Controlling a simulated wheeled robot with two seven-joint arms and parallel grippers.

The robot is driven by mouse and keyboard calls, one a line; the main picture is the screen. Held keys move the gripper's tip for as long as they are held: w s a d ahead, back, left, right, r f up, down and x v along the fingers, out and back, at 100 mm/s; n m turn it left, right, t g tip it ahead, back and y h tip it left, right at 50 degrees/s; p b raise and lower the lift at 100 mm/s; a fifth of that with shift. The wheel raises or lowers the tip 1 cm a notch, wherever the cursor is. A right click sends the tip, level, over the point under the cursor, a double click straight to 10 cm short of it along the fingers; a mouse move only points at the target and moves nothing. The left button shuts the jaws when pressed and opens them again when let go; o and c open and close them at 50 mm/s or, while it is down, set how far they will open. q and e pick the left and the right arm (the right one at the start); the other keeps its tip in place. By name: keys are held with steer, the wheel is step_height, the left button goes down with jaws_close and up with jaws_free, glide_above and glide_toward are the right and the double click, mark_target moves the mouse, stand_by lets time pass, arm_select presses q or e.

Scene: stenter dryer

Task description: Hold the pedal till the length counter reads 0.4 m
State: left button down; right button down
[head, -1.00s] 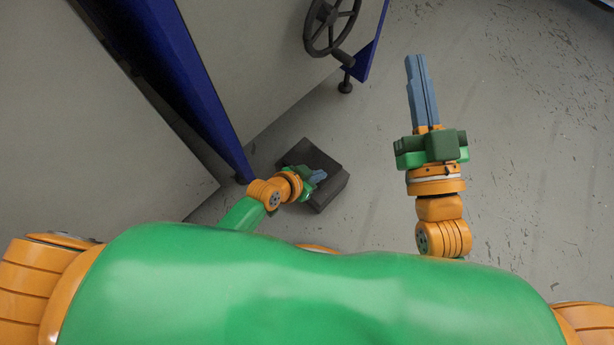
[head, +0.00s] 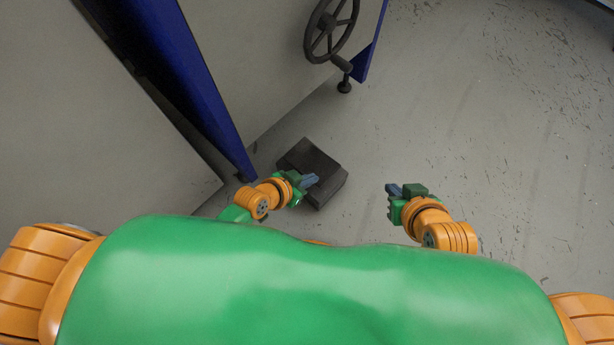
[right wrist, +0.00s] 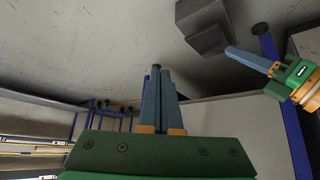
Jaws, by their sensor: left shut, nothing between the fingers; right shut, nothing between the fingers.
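The pedal (head: 318,165) is a dark grey box-shaped unit on the floor beside the machine's blue post. It also shows in the right wrist view (right wrist: 205,22), near the top. My left gripper (head: 311,181) is shut and empty, its blue fingers over the pedal's near part in the head view; I cannot tell whether they touch it. It also shows in the right wrist view (right wrist: 236,54), beside the pedal. My right gripper (head: 393,189) is shut and empty, right of the pedal and apart from it. The length counter is not in view.
The machine's grey panels (head: 255,60) and blue post (head: 205,95) stand to the left of and behind the pedal. A black handwheel (head: 331,28) is on the machine at the top. The grey floor (head: 480,130) to the right is clear.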

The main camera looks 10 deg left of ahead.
steer(key=s+d+f+g, duration=0.1)
steer(key=s+f+g, duration=0.1)
steer(key=s, duration=0.4)
steer(key=shift+s+d+f+g+h+p, duration=0.3)
steer(key=shift+g+h+p, duration=0.1)
steer(key=shift+g, duration=0.5)
